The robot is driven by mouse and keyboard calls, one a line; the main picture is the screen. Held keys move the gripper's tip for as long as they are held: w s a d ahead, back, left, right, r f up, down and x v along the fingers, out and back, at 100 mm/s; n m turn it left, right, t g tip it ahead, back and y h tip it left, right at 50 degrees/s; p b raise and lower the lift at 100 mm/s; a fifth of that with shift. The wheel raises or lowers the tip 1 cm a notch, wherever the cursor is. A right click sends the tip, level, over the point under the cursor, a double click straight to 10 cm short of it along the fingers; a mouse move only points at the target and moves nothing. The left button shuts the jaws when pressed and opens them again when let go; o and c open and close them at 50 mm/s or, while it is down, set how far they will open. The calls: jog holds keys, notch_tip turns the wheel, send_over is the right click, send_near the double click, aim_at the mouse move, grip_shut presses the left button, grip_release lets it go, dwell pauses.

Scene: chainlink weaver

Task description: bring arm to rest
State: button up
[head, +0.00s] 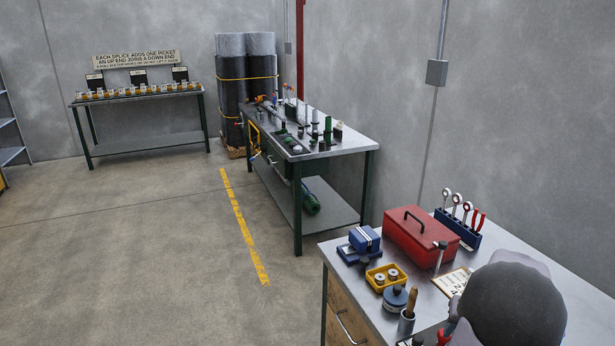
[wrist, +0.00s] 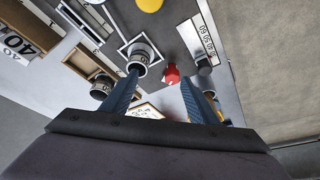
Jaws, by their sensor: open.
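My gripper (wrist: 158,88) shows in the wrist view with its two blue fingers apart and nothing between them. Its fingers point toward a grey surface with several fittings. A round metal cup (wrist: 139,54) lies just beyond the left fingertip; whether they touch, I cannot tell. A red knob (wrist: 171,75) shows beyond the gap between the fingers. In the head view, a dark rounded part of my arm fills the lower right corner, and my gripper cannot be made out there.
A near bench (head: 407,297) holds a red toolbox (head: 421,234), a yellow tray (head: 373,281) and a blue tool rack (head: 457,229). A second bench (head: 331,157) with parts stands behind it. The floor on the left is clear. A numbered strip (wrist: 207,38) shows in the wrist view.

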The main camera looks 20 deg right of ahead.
jog(key=w+a+n+g+y, duration=0.1)
jog(key=w+a+n, duration=0.15)
jog(key=a, duration=1.05)
jog(key=w+a+n+y, duration=0.1)
jog(key=w+a+n, duration=0.15)
jog(key=a, duration=0.95)
jog(key=s+a+n+g, duration=0.1)
jog(key=s+a, duration=0.3)
jog(key=a, duration=0.4)
jog(key=s+a+f+n+g, duration=0.1)
jog(key=s+a+n, duration=0.1)
jog(key=s+a, duration=0.3)
jog(key=a, duration=0.3)
jog(key=shift+y, duration=0.3)
jog(key=shift+f, duration=0.15)
notch_tip(320, 180, down, 36)
jog(key=b, duration=3.6)
jog(key=shift+c, duration=0.2)
